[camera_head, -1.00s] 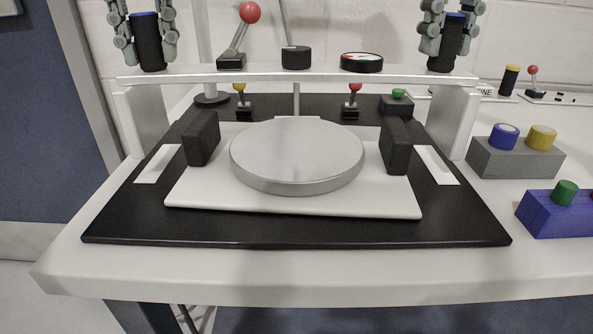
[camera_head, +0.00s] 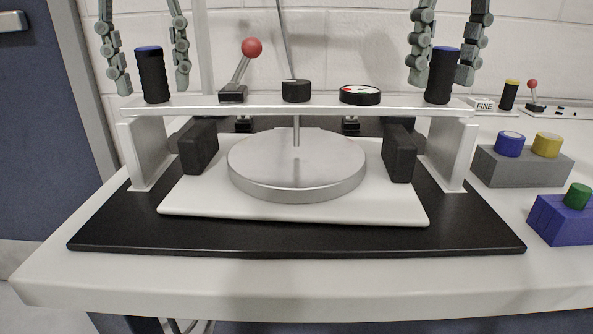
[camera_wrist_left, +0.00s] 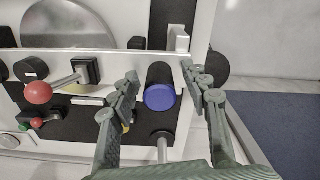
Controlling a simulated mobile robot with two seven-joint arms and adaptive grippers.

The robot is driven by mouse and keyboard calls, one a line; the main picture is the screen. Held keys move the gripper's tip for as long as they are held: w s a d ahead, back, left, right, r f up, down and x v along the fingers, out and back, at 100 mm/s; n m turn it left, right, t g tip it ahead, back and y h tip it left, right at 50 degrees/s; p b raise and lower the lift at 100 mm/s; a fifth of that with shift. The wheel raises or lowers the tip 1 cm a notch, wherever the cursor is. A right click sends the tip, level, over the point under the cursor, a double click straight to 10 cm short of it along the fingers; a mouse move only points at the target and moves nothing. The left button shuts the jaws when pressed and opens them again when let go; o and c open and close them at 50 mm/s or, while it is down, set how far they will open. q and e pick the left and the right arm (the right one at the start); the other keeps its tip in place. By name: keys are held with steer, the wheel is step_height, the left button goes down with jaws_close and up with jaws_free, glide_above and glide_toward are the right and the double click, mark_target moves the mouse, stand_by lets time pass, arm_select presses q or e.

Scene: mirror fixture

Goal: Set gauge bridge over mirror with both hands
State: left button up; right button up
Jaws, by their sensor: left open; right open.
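The white gauge bridge (camera_head: 295,109) stands upright across the round silver mirror (camera_head: 297,160). Its left leg (camera_head: 150,153) and right leg (camera_head: 448,152) appear to rest on the black base (camera_head: 300,240), either side of the white plate (camera_head: 300,213). My left gripper (camera_head: 153,86) is open, its fingers on either side of the blue-topped left handle (camera_head: 152,76) with gaps. The left wrist view also shows the left handle (camera_wrist_left: 160,90) between the spread fingers. My right gripper (camera_head: 440,79) is open around the right handle (camera_head: 442,77), apart from it.
Black blocks (camera_head: 198,146) (camera_head: 399,152) flank the mirror. The bridge carries a red-ball lever (camera_head: 243,68), a black knob (camera_head: 296,91) and a dial gauge (camera_head: 360,95). Grey (camera_head: 522,168) and blue (camera_head: 562,220) button boxes stand at right. The table front is clear.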

arm_select(q)
step_height(320, 180, up, 12)
steer(key=shift+f, duration=0.1)
arm_select(e)
step_height(320, 180, up, 12)
stand_by(0.7)
stand_by(0.3)
